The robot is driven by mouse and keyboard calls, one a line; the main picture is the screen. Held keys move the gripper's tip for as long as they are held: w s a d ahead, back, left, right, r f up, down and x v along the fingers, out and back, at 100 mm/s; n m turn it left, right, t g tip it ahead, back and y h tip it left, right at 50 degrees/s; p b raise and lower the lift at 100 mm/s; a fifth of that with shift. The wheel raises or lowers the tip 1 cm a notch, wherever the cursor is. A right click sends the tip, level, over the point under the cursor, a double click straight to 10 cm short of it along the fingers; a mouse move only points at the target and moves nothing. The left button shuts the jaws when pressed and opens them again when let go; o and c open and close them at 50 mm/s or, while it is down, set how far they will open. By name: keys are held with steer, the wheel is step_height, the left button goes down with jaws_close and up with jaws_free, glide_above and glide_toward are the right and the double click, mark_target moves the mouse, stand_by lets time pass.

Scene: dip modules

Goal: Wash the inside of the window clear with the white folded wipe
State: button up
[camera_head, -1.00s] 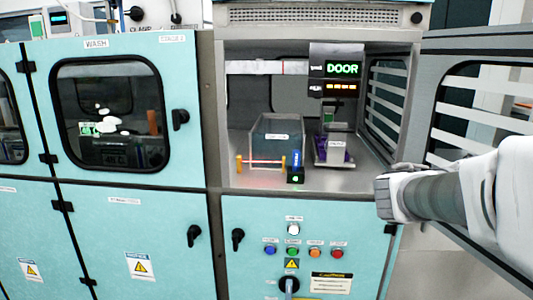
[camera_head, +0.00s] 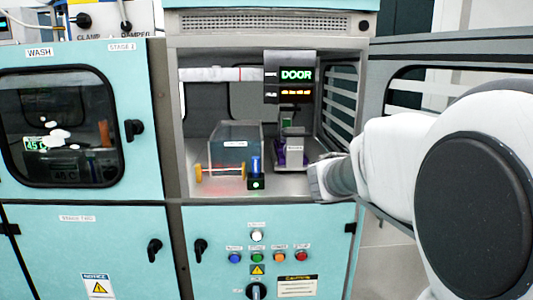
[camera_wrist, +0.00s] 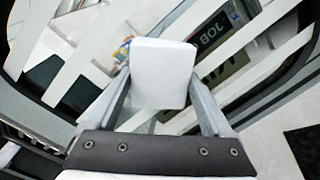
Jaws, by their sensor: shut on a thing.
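The white folded wipe (camera_wrist: 163,62) is in my gripper (camera_wrist: 163,98) in the wrist view, gripped between the two fingers and sticking out past their tips. The window (camera_wrist: 92,58) is behind it, with broad pale bands running diagonally across the pane. I cannot tell whether the wipe touches the pane. In the head view the window (camera_head: 404,101) is in the open door at the right, and its pale bands show at the left end. My arm covers most of that window there, and my gripper and the wipe are hidden.
A lit DOOR display (camera_head: 296,75) hangs inside. The closed WASH door (camera_head: 80,190) is at the left. Buttons (camera_head: 257,257) sit below.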

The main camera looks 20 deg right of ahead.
steer(key=w+p, duration=0.1)
steer(key=w, duration=0.7)
steer(key=shift+a, duration=0.35)
stand_by(0.4)
steer(key=shift+a+f, duration=0.1)
steer(key=shift+a, duration=2.8)
steer(key=shift+a, duration=1.45)
